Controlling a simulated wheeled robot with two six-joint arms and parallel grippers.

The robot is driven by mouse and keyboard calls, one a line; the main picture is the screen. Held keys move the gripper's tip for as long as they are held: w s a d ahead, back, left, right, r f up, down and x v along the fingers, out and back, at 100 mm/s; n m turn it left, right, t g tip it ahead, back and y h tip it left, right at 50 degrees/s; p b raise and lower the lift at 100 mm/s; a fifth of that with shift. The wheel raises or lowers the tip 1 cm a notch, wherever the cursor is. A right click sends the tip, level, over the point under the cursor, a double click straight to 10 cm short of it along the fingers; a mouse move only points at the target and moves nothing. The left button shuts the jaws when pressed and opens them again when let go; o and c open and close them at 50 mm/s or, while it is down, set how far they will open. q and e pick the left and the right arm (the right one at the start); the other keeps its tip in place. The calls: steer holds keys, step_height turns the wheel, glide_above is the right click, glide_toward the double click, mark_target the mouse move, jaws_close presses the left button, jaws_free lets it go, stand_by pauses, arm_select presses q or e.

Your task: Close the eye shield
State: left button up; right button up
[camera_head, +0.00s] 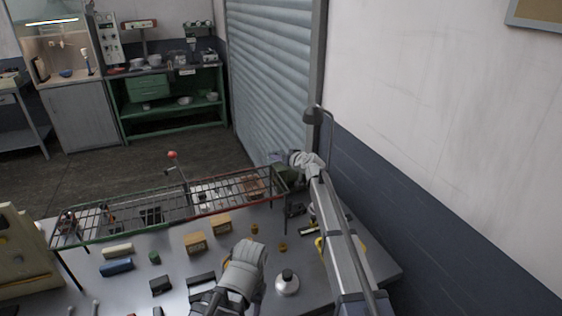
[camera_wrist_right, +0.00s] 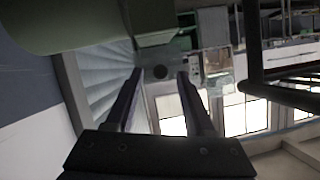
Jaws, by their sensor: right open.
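In the right wrist view, my right gripper (camera_wrist_right: 160,75) is open, its two dark fingers apart with nothing clearly held. A small dark round knob on a green part shows between the fingertips; I cannot tell whether they touch it. A clear, plate-like piece (camera_wrist_right: 215,72), which looks like the eye shield, sits just right of the fingertips, beside the green machine body (camera_wrist_right: 90,20). In the head view, the green machine (camera_head: 285,173) stands at the table's far right, partly hidden by my right gripper (camera_head: 305,160). My left gripper (camera_head: 250,255) is low over the table; its fingers are not clear.
A wire rack (camera_head: 170,213) spans the table's far side, close to my right gripper. Yellow boxes (camera_head: 195,243), a silver flask-like container (camera_head: 287,283) and several small items cover the table (camera_head: 320,290). A wall (camera_head: 430,130) is close on the right.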

steer(key=shift+w+a, duration=0.1)
steer(key=shift+w, duration=0.05)
jaws_close()
stand_by(0.4)
